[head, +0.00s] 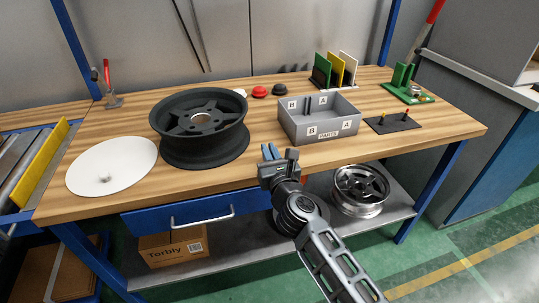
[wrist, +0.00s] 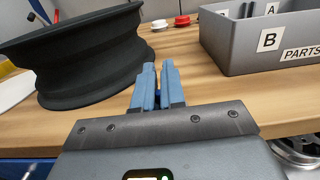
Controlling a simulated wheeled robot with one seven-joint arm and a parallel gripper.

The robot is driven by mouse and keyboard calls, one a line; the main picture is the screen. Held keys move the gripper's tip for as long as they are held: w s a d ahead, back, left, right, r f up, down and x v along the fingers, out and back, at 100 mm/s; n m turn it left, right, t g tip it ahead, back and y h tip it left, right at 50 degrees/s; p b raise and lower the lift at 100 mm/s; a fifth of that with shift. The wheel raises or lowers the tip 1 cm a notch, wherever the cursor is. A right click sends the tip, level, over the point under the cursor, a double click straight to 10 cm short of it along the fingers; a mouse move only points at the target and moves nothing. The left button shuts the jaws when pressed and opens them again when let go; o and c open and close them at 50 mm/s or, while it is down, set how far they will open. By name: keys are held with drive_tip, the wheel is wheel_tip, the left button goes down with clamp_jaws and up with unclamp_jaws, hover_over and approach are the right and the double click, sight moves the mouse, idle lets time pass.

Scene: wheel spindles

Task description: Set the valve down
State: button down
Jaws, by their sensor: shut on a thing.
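My gripper (head: 269,152) is over the front edge of the wooden workbench, between the dark wheel and the grey parts box. In the wrist view its blue fingers (wrist: 157,72) are nearly together, with a narrow gap between the tips. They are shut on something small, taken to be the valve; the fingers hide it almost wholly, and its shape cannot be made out. The dark wheel (head: 181,146) lies flat on the bench to the left of the gripper and also fills the upper left of the wrist view (wrist: 75,65).
The grey parts box (head: 291,122), labelled A and B, stands right of the gripper. Bare wood (head: 222,182) lies in front of the wheel.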

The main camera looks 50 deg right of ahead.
drive_tip(key=shift+f, duration=0.15)
drive_tip(key=c, duration=1.2)
unclamp_jaws()
drive_tip(key=shift+r, duration=0.25)
drive_tip(key=b+v, duration=0.2)
drive_tip(key=v, duration=1)
drive_tip(key=shift+f, duration=0.1)
